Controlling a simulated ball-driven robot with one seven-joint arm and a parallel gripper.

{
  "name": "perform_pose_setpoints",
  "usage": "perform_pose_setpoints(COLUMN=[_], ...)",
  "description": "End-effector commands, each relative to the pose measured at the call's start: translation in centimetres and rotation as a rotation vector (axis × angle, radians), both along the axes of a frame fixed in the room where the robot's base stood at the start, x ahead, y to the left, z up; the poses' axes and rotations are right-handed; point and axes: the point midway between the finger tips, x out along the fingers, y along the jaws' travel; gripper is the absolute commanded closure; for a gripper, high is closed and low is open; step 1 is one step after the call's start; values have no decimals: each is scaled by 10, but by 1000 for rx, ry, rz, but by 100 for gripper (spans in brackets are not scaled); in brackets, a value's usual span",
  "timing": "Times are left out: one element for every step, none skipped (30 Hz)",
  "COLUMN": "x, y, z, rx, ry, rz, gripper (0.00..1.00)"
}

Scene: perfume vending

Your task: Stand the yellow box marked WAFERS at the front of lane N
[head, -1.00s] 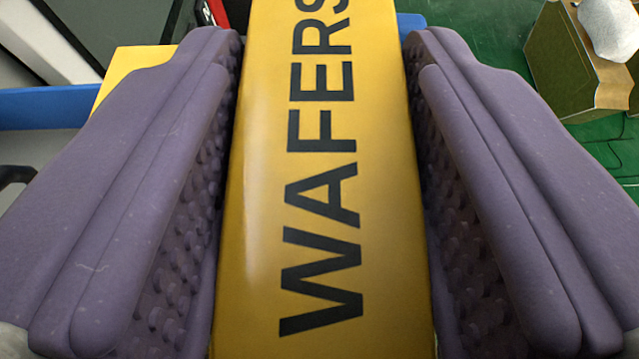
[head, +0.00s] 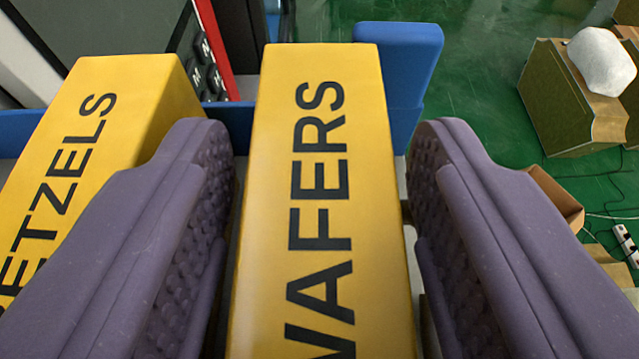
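The yellow WAFERS box (head: 375,200) is between the two purple fingers of my gripper (head: 318,165). My gripper is open: a gap shows between the box and the right finger, and a narrower one at the left finger. The far end of the box is in front of a blue rail, and its near end runs out of the picture. A dark panel with buttons (head: 205,55), two of them lettered N and M, is behind. I cannot tell which lane the box is in.
A second yellow box, lettered ETZELS where visible (head: 95,130), is close beside my left finger. A blue rail (head: 20,125) with a raised blue block (head: 400,60) runs behind. Green floor (head: 480,80) and cartons (head: 565,110) lie to the right.

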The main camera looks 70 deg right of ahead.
Motion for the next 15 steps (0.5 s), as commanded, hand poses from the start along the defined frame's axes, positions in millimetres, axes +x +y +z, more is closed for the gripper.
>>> perform_pose_setpoints(x=[0,0,0,0,0,0,0,0,0,0,0,-2,-4,-6,-10], y=[0,0,0,0,0,0,0,0,0,0,0,6,12,18,27], z=[0,0,0,0,0,1,1,3,6,10,14,17,19,21,25], rx=[0,0,0,0,0,0,-1,-1,-2,-1,-1,-1,-2,-1,-2], ry=[0,0,0,0,0,0,0,0,-1,-3,-2,-2,-3,-3,-3], rz=[0,0,0,0,0,0,0,0,1,0,-1,3,4,3,4], gripper=[47,47,47,47,47,47,47,47,47,47,47,47,47,47,47])
